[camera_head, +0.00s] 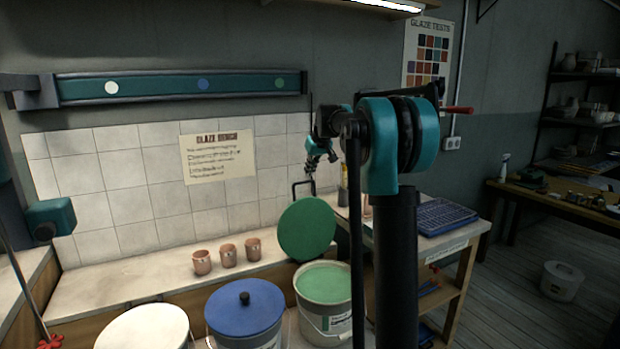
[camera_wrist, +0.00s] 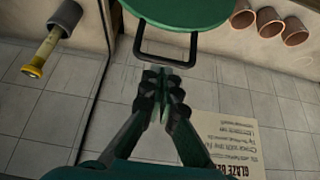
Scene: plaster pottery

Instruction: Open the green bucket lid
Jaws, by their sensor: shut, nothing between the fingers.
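The green lid (camera_head: 306,229) stands raised and nearly upright at the back edge of the green bucket (camera_head: 326,312). The bucket's mouth is uncovered and shows pale green glaze inside. The lid's dark loop handle (camera_head: 303,187) sticks up at its top. In the wrist view the lid (camera_wrist: 185,12) is at the top edge, with the handle (camera_wrist: 166,61) just ahead of my fingertips. My gripper (camera_wrist: 161,80) is shut and empty, apart from the handle as far as I can tell. In the head view my gripper (camera_head: 312,163) is small and dark, above the handle.
A blue-lidded bucket (camera_head: 243,312) and a white-lidded bucket (camera_head: 142,330) stand left of the green one. Several clay cups (camera_head: 227,256) stand on the ledge behind. A tiled wall (camera_head: 130,175) with a paper sign (camera_head: 218,158) is close behind. A blue rack (camera_head: 440,217) lies at right.

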